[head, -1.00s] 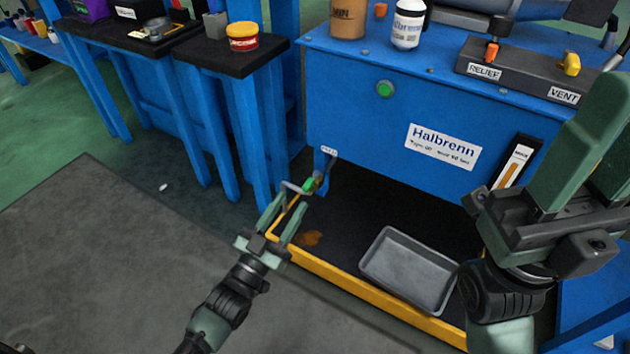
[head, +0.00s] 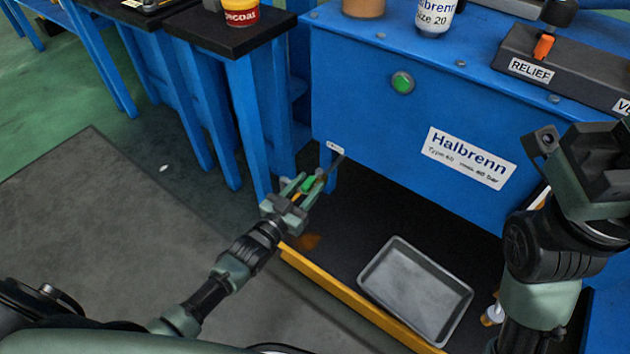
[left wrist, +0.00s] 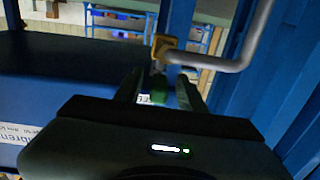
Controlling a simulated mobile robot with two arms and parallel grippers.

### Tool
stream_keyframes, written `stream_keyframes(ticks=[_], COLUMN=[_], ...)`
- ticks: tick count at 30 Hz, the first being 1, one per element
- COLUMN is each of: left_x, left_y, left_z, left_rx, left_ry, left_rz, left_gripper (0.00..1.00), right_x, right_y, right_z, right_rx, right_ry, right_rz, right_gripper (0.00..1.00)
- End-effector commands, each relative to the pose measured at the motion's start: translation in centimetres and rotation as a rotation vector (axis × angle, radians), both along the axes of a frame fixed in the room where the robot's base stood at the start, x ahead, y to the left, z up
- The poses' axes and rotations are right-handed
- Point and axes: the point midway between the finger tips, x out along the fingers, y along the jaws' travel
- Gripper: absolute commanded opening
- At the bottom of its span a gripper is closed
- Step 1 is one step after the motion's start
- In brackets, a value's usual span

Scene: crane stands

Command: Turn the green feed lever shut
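The green feed lever (head: 308,184) is low at the blue machine's left corner, beside a small white label. My left gripper (head: 304,184) reaches in from the left with its fingers on either side of the green part. In the left wrist view the lever's green end (left wrist: 159,88) shows between the two spread fingers, with gaps visible; contact cannot be made out. The fingers and gripper body hide part of the lever. My right gripper (head: 597,165) is at the right edge, its fingertips out of the picture.
A blue machine leg stands just behind the lever. A grey metal tray (head: 415,290) lies on the dark floor inside a yellow edge (head: 345,299). A bent grey pipe (left wrist: 235,58) passes close to the left gripper. Open floor (head: 90,220) lies to the left.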

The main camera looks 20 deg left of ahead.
Motion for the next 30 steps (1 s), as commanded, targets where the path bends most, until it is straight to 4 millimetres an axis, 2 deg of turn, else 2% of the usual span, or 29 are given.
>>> stream_keyframes(ticks=[3, 6, 16, 20, 21, 30], left_x=[1.6, 2.3, 2.7, 2.7, 2.7, 2.7], left_y=[-0.5, -0.8, -0.9, -0.9, -0.9, -0.9], left_z=[-0.3, -0.1, 0.0, 0.0, 0.0, 0.0], left_rx=[-0.002, -0.002, -0.001, -0.001, -0.001, -0.001], left_ry=[-0.002, -0.002, 0.000, 0.000, 0.000, 0.000], left_rz=[0.000, -0.001, 0.000, 0.000, 0.000, 0.000], left_gripper=[0.40, 0.40, 0.40, 0.04, 0.00, 0.00], right_x=[-0.6, -0.8, -1.0, -1.0, -1.0, -1.0], right_y=[0.1, 0.1, 0.1, 0.1, 0.1, 0.1], right_z=[0.1, 0.3, 0.6, 0.6, 0.6, 0.6], right_rx=[-0.001, -0.003, -0.003, -0.004, -0.004, -0.004], right_ry=[-0.030, -0.042, -0.047, -0.049, -0.049, -0.049], right_rz=[-0.001, -0.002, -0.003, -0.003, -0.003, -0.003], right_gripper=[0.36, 0.36, 0.36, 0.36, 0.36, 0.36])
